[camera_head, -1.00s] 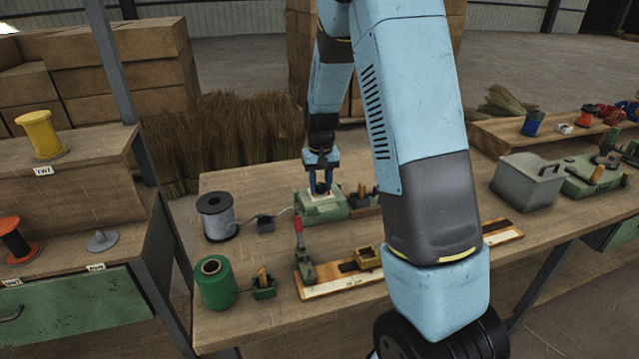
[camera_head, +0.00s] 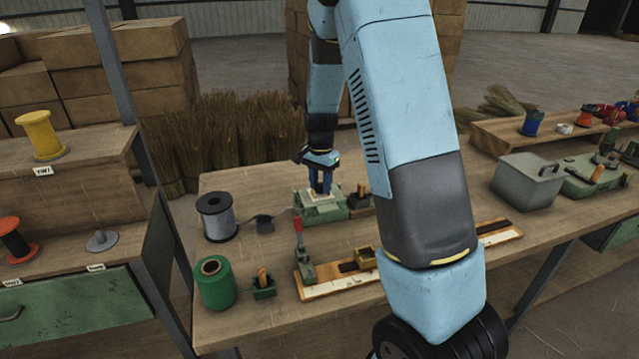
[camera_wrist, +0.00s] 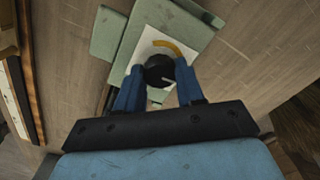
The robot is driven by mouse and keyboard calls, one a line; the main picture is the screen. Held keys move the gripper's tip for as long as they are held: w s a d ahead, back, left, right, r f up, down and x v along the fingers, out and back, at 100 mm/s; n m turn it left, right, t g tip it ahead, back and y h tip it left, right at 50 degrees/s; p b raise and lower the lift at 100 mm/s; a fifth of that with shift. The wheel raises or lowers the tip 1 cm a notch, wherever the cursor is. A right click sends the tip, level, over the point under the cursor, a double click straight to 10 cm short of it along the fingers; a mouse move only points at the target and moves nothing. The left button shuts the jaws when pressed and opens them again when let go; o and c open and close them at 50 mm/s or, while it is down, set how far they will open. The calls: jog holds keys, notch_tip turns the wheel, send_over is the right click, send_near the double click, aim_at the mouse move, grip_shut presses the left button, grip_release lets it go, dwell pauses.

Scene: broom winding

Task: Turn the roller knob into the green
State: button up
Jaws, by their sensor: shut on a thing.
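The black roller knob (camera_wrist: 157,69) sits on a white dial plate (camera_wrist: 143,50) in the wrist view. A yellow-orange arc (camera_wrist: 172,46) shows on the plate beyond the knob, and a pale pointer line on the knob points right, towards my right finger. No green band is visible on the dial; part of the plate is hidden by the knob and fingers. The plate is on a green machine housing (camera_head: 322,214). My gripper (camera_wrist: 159,82) is shut on the knob from above, one blue finger on each side.
A grey wire spool (camera_head: 217,217) and green spool (camera_head: 214,283) stand left on the bench. A grey lidded box (camera_head: 527,182) is at right.

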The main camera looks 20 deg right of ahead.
aim_at(320, 185)
jog(key=shift+w+m, duration=0.1)
jog(key=shift+m, duration=0.4)
jog(key=o, duration=1)
jog(key=shift+o, duration=0.2)
notch_tip(320, 185, up, 14)
jog(key=shift+f, duration=0.15)
jog(key=s+r+n+t+y, duration=0.1)
jog(key=s+r+n+t, duration=0.3)
jog(key=s+r, duration=0.85)
jog(key=s+n+t+h, duration=0.1)
jog(key=s+n, duration=0.6)
jog(key=s, duration=1.1)
jog(key=shift+s+a+f+t, duration=0.2)
jog(key=shift+s+t, duration=0.05)
jog(key=shift+t, duration=0.05)
